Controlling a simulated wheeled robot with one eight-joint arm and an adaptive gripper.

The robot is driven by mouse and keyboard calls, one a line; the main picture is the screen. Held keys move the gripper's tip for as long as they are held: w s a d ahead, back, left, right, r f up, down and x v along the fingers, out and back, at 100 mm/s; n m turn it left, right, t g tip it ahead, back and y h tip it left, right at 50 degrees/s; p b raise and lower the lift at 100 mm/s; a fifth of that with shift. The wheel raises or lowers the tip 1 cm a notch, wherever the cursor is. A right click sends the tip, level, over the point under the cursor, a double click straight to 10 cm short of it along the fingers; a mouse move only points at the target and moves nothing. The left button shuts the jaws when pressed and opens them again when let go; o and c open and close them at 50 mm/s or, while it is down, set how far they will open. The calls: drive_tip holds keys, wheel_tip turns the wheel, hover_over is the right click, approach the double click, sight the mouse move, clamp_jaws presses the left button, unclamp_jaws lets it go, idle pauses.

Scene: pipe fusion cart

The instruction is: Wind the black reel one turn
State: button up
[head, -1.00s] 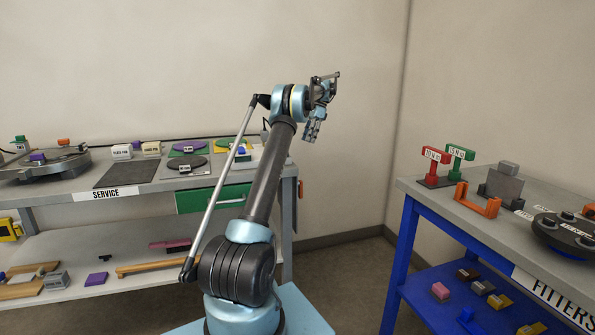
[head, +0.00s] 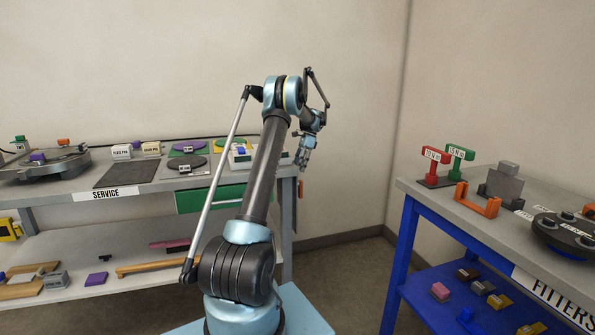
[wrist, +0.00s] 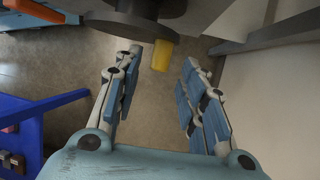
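In the wrist view a dark round disc (wrist: 130,22), which looks like the black reel, hangs at the top edge, partly cut off. A yellow peg-like handle (wrist: 162,55) sticks out from its rim. My gripper (wrist: 163,66) is open and empty, with the handle showing between its two fingertips; I cannot tell how far beyond them it is. In the head view my gripper (head: 303,161) points downward past the right end of the service bench (head: 200,180). I cannot make out the reel in the head view.
The blue-framed fitters bench (head: 408,250) stands to the right, with red (head: 434,155) and green (head: 459,154) T-handled tools on top. Discs and blocks lie on the service bench. The floor between the benches is clear. A grey edge (wrist: 270,35) lies close on the right in the wrist view.

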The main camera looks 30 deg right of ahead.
drive_tip(key=shift+x, duration=0.8)
clamp_jaws()
drive_tip(key=shift+r, duration=0.15)
